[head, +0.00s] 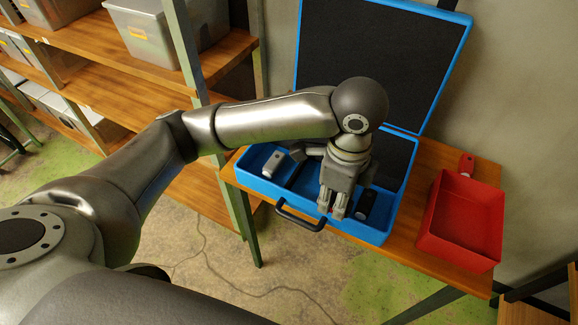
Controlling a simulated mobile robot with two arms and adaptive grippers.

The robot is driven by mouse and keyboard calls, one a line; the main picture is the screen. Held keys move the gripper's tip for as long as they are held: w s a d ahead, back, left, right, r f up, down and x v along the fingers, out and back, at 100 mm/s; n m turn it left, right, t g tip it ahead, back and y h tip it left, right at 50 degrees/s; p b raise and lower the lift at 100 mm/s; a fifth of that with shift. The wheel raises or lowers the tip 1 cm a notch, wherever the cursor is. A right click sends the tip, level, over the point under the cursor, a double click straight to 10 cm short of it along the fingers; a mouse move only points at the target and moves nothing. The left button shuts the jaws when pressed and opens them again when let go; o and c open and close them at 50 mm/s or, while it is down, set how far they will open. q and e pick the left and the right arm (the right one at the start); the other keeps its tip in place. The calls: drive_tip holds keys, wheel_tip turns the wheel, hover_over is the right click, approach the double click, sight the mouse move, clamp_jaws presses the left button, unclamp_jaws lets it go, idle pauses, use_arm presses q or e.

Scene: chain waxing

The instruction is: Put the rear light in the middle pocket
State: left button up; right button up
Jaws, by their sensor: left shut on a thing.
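The blue case (372,232) lies open on the wooden table, with its lid standing up behind it. My left gripper (338,212) points down over the middle pocket and is shut on the rear light. Only a small reddish bit of the rear light (330,209) shows between the fingers; the rest is hidden. I cannot tell whether it touches the pocket floor. The gripper and wrist cover most of the middle pocket. A grey device (273,162) lies in the left pocket and a black one (364,205) in the right pocket. My right gripper is not in view.
A red tray (462,217) stands on the table right of the case and looks empty. The case's black handle (299,217) sticks out at the front. Wooden shelves (120,93) with grey bins stand at the left. The raised lid (385,55) rises behind my wrist.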

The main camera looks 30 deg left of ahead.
use_arm(q)
drive_tip(key=w+a+f, duration=0.4)
drive_tip(key=w, duration=0.3)
hover_over(317, 187)
drive_tip(key=f, duration=0.3)
drive_tip(key=f+p, duration=0.1)
drive_tip(key=f, duration=0.1)
drive_tip(key=shift+s+d, duration=0.25)
drive_tip(key=shift+s, duration=0.05)
drive_tip(key=f, duration=0.3)
drive_tip(key=shift+w+a+p, duration=0.25)
drive_tip(key=shift+p, duration=0.05)
drive_tip(key=shift+f, duration=0.4)
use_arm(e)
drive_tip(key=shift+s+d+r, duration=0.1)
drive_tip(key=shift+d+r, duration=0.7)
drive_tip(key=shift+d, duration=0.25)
use_arm(q)
drive_tip(key=o, duration=1)
drive_tip(key=shift+f, duration=0.15)
